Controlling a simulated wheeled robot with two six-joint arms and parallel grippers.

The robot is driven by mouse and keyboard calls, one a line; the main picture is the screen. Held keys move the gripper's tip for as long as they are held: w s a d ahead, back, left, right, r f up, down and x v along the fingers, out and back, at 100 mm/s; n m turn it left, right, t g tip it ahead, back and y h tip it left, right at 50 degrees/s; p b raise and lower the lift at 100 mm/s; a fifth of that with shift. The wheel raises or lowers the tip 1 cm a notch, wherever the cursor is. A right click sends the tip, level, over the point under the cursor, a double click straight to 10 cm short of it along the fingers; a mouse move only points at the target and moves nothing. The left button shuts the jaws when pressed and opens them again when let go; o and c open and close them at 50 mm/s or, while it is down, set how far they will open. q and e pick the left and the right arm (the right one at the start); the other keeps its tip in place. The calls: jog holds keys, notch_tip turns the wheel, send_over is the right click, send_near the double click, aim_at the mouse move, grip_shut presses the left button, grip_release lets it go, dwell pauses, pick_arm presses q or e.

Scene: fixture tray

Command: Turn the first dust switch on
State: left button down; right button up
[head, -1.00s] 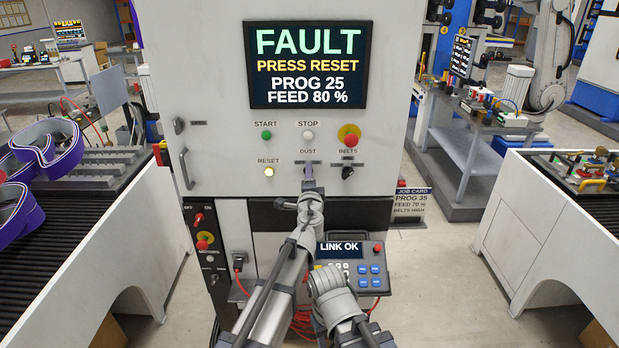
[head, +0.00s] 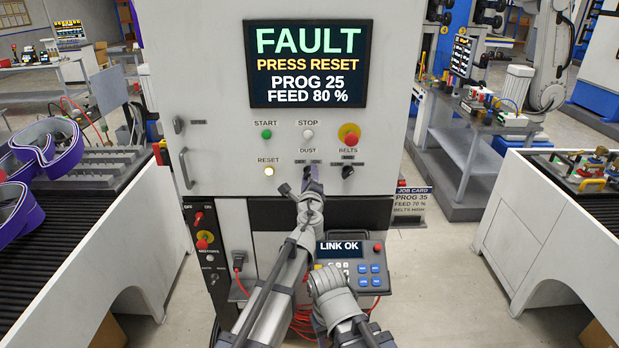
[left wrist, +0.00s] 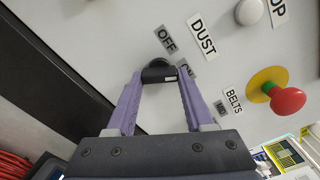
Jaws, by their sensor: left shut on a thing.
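The dust switch is a black rotary knob (left wrist: 158,73) on the machine's white front panel, below the DUST label (head: 308,150). My left gripper (head: 313,181) reaches up to it from below. In the left wrist view its purple fingers (left wrist: 160,76) stand on both sides of the knob and are shut on it. The OFF label (left wrist: 165,40) shows clear, and the ON label (left wrist: 186,69) is partly covered by a finger. In the head view the fingers hide most of the knob. My right gripper is not visible; only grey links of my right arm show.
The belts switch (head: 348,172) and a red mushroom button (head: 349,135) sit right of the dust switch. The lit reset button (head: 269,171) is to its left. The screen (head: 308,64) reads FAULT, PRESS RESET. A keypad pendant (head: 352,268) is below.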

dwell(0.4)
pick_arm(q)
jog(key=shift+c, duration=1.4)
grip_release()
jog(key=shift+s, duration=0.1)
jog(key=s, duration=0.7)
jog(key=shift+s, duration=0.25)
jog(key=shift+a+f, duration=0.1)
